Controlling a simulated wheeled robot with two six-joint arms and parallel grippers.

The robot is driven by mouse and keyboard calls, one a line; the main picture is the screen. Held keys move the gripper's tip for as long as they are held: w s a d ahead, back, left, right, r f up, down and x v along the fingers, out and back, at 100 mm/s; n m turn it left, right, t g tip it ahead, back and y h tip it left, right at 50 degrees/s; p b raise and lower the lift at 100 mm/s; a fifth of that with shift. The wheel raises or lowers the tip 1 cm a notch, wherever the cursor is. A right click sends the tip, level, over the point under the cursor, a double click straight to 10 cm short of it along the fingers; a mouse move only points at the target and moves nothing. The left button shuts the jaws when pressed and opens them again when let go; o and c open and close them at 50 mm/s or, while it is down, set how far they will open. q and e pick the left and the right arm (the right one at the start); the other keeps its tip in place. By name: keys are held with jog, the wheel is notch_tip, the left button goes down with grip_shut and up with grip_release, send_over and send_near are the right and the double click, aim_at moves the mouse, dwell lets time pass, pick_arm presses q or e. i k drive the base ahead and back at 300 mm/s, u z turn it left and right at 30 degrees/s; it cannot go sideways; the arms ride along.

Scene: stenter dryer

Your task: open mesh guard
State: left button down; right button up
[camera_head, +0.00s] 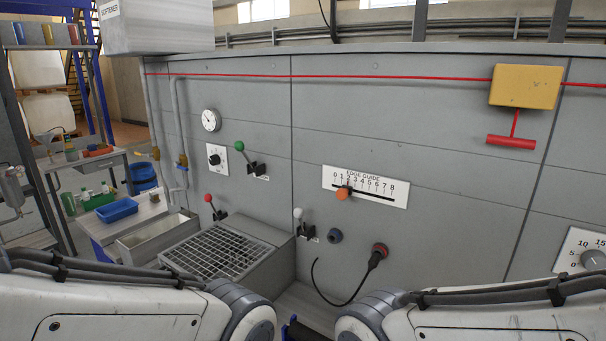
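The mesh guard (205,252) is a grey metal grid. It lies nearly flat over the top of a grey box (262,262) that stands against the machine's panel, left of centre and low in the view. It looks closed over the opening, and I see no gap under its edges. My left arm covers the front of the box below the mesh. My two arms come in along the bottom from the left and right. Both grippers are out of view, so I cannot see their fingers. Neither arm is visibly touching the mesh.
A pale open trough (155,238) stands just left of the mesh. Levers with red (209,198), green (239,146) and white (298,213) knobs stick out of the panel nearby. A black cable (335,303) hangs from a plug (378,254) to the right.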

aim_at(161, 256)
jog(key=u, duration=0.65)
jog(key=k, duration=0.45)
jog(key=u, duration=0.45)
jog(key=i, duration=1.45)
jog(key=z, duration=0.4)
